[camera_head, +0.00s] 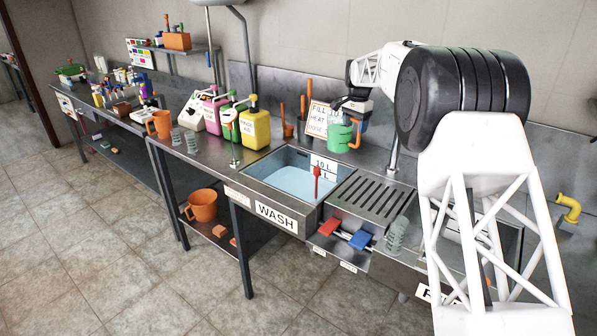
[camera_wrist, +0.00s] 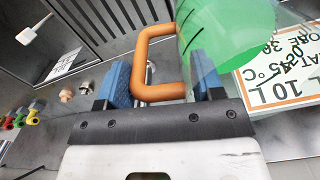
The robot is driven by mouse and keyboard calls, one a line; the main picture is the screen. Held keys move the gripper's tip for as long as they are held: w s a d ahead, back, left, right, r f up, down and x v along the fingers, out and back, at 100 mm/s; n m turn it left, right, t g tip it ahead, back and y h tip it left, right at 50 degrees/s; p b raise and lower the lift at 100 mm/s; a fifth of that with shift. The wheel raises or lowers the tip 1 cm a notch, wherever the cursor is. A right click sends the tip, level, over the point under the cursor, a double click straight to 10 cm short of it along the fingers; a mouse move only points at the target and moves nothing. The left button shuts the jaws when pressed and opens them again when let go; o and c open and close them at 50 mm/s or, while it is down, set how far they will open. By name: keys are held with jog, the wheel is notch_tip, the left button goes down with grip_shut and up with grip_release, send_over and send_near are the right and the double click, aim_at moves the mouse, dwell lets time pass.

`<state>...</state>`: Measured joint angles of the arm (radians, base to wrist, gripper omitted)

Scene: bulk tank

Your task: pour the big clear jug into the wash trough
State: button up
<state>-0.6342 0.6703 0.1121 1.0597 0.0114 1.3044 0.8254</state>
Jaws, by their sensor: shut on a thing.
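The big clear jug (camera_head: 340,138) has green contents and an orange handle. My gripper (camera_head: 352,108) is shut on that handle, and the jug looks about upright. In the wrist view, the blue fingers of my gripper (camera_wrist: 162,82) stand on both sides of the orange handle (camera_wrist: 158,38), and part of the clear jug (camera_wrist: 232,28) with its green contents shows at the upper right. The wash trough (camera_head: 271,203) is a steel basin with light blue liquid, labelled WASH. The jug appears behind the trough's right rear side; its exact height is unclear.
A red upright piece (camera_head: 317,178) stands at the trough's right side by the litre labels. A slotted drainboard (camera_head: 372,203) lies to the right. Yellow (camera_head: 255,127) and pink jugs stand left of the trough. A printed sign (camera_head: 317,118) is behind the jug. Red and blue handles (camera_head: 345,235) project in front.

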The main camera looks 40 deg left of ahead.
jog(key=w+a+f+n, duration=0.1)
jog(key=w+a+n, duration=0.6)
jog(key=w+n, duration=0.5)
jog(key=shift+w+a+n, duration=0.25)
jog(key=shift+a+n, duration=0.05)
jog(key=shift+n, duration=0.3)
dwell(0.4)
jog(key=shift+a+r, duration=0.1)
